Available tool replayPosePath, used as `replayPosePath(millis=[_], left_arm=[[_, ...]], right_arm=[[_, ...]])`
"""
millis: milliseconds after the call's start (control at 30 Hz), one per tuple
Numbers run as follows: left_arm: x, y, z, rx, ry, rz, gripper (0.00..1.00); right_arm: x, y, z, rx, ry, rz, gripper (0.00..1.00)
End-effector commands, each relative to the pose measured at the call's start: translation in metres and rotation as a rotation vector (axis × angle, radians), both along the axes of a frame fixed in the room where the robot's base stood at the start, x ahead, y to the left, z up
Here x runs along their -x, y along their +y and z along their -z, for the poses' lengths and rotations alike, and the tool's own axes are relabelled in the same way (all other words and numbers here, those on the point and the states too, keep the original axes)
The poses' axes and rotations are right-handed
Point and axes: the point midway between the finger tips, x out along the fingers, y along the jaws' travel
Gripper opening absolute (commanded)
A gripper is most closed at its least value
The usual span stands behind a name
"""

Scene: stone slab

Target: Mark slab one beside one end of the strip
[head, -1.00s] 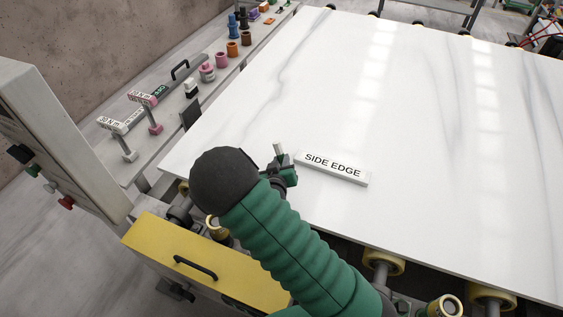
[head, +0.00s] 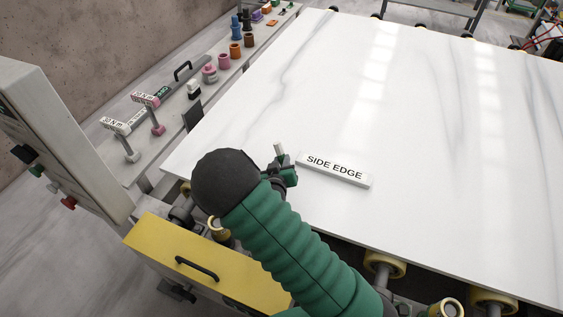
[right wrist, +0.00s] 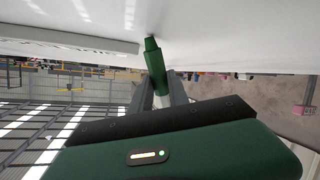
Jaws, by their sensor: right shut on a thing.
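The white slab (head: 420,130) with grey veins fills the right of the head view. A pale strip lettered SIDE EDGE (head: 362,182) lies on it near the front edge. My right gripper (head: 287,174) is just left of the strip's left end and is shut on a green marker (right wrist: 156,68). In the right wrist view the marker's tip points at the slab (right wrist: 220,30), close beside the end of the strip (right wrist: 70,43). I cannot tell whether the tip touches the slab. No mark shows there. My left gripper is out of view.
A grey side rail (head: 160,130) at the left holds tools and several coloured pieces. Rollers (head: 384,265) support the slab's front edge. The slab is clear beyond the strip.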

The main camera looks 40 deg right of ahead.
Motion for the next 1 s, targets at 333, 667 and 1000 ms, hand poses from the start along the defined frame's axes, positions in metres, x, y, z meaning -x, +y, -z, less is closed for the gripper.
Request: replayPosePath(millis=[333, 667, 1000], left_arm=[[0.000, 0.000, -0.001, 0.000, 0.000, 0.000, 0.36], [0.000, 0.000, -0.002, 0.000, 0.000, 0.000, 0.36], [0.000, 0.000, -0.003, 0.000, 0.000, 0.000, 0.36]], right_arm=[[-0.006, 0.000, 0.000, 0.000, 0.000, 0.000, 0.00], [-0.007, 0.000, 0.000, 0.000, 0.000, 0.000, 0.00], [-0.012, 0.000, 0.001, 0.000, 0.000, -0.001, 0.00]])
